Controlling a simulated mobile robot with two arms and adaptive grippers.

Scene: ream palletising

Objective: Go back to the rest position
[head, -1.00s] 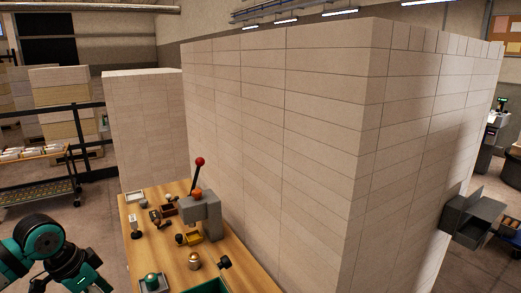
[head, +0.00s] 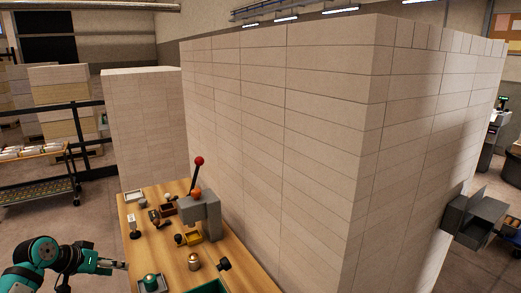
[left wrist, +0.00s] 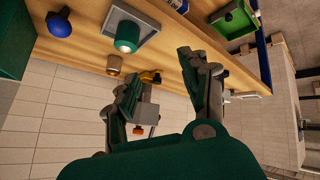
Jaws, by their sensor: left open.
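My left gripper (head: 116,265) is at the lower left of the head view, at the near left edge of the wooden workbench (head: 178,265). In the left wrist view my left gripper (left wrist: 158,72) has its two dark green fingers apart, with nothing held between them. The bench top lies beyond the fingers there. My right gripper is in neither view.
A tall stack of pale reams (head: 285,120) rises beside the bench. A grey press with a red-knobbed lever (head: 212,212), a green-capped item in a tray (head: 151,282) and small parts crowd the bench. A shelf cart (head: 38,188) stands left; floor between is clear.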

